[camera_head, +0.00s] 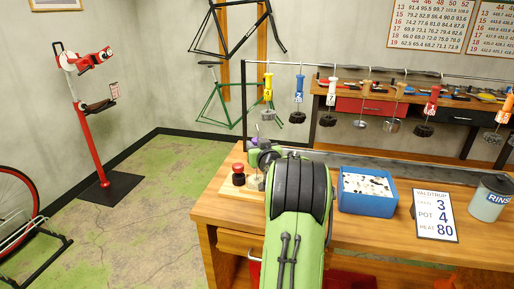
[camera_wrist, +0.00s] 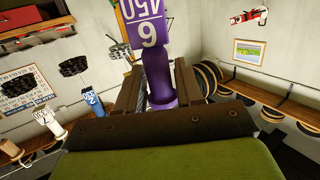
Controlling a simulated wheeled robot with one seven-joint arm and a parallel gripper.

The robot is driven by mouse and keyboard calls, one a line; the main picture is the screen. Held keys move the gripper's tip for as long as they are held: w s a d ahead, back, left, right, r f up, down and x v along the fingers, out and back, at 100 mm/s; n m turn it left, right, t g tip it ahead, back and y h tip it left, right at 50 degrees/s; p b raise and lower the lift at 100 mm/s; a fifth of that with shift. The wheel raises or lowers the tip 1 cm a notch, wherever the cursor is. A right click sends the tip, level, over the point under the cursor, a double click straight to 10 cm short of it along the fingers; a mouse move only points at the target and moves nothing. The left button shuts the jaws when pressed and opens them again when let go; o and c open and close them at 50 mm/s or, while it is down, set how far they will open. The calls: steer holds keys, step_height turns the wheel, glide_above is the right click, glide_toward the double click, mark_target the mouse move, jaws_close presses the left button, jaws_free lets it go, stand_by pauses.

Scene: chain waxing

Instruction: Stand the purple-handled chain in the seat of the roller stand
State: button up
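In the wrist view my gripper (camera_wrist: 160,82) has its two dark fingers on either side of the purple handle (camera_wrist: 157,70), closed on it. The handle carries a purple tag with white digits. The handle's chain is not visible in either view. In the head view a small purple bit of the handle (camera_head: 253,143) shows just beyond my green arm, above the left end of the bench. Below it is a wooden base (camera_head: 236,191) with a red knob, which looks like the roller stand. My arm hides most of its right side, and I cannot make out the seat.
Other handled chains hang from a rail (camera_head: 380,69) behind the bench. A blue tub (camera_head: 368,204) of white pieces, a "3 4 80" card (camera_head: 434,215) and a rinse can (camera_head: 489,199) stand right of my arm.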

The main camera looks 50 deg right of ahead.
steer(key=o, duration=0.3)
steer(key=shift+o, duration=0.2)
steer(key=shift+s+f, duration=0.1)
steer(key=shift+f, duration=0.05)
steer(key=b+v, duration=0.2)
steer(key=v, duration=1.3)
steer(key=shift+s+a, duration=0.25)
steer(key=shift+s, duration=0.05)
